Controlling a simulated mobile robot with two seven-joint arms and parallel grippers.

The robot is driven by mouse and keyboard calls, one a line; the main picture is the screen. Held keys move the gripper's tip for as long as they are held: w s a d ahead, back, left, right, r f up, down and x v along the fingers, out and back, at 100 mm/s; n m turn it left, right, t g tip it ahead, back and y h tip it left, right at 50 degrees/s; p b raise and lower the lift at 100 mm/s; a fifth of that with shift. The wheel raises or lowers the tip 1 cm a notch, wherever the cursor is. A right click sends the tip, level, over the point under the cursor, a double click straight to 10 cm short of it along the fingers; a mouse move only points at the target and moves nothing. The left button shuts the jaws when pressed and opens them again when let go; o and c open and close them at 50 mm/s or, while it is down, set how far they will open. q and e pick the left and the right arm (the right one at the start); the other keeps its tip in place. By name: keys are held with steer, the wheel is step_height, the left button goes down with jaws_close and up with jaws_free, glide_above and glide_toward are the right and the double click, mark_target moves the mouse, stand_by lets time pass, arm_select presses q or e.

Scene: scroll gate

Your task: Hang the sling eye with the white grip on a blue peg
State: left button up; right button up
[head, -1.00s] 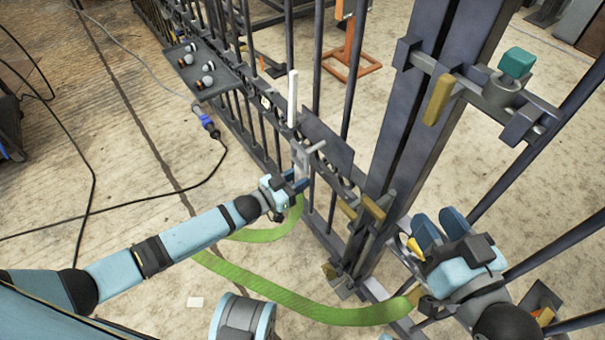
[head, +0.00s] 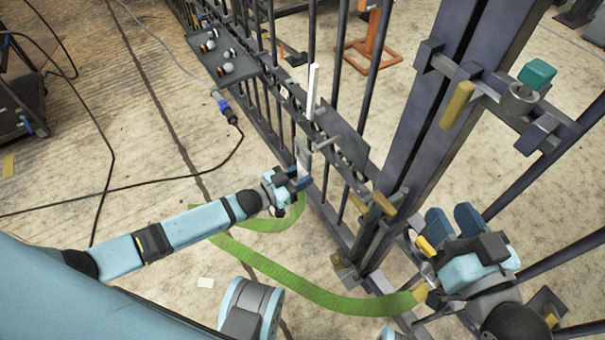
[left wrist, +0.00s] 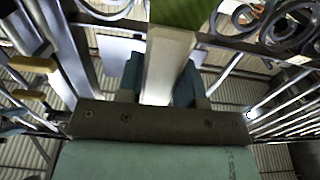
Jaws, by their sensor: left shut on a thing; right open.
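My left gripper (head: 290,184) is shut on the white grip (head: 303,160), in front of the barred gate. In the left wrist view the white grip (left wrist: 165,65) stands between the two dark fingers, with the green sling (left wrist: 188,12) at its far end. In the head view the green sling (head: 290,284) hangs from the left gripper in a loop and runs right to a yellow piece (head: 421,292) below my right gripper. My right gripper (head: 453,220) is open, its two blue fingers apart near the thick post. I cannot make out a blue peg for certain.
A thick dark post (head: 430,110) carries a latch with a teal block (head: 537,74) and a yellow block (head: 457,105). A grey rod (head: 328,143) and a white upright (head: 312,90) stand near the left gripper. A dark tray (head: 224,58) holds several knobs.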

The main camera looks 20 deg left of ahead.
arm_select(q)
steer(key=shift+p+v, duration=0.65)
steer(key=shift+v, duration=0.55)
steer(key=shift+p+v, duration=0.5)
steer(key=shift+v, duration=0.85)
steer(key=shift+r, duration=0.1)
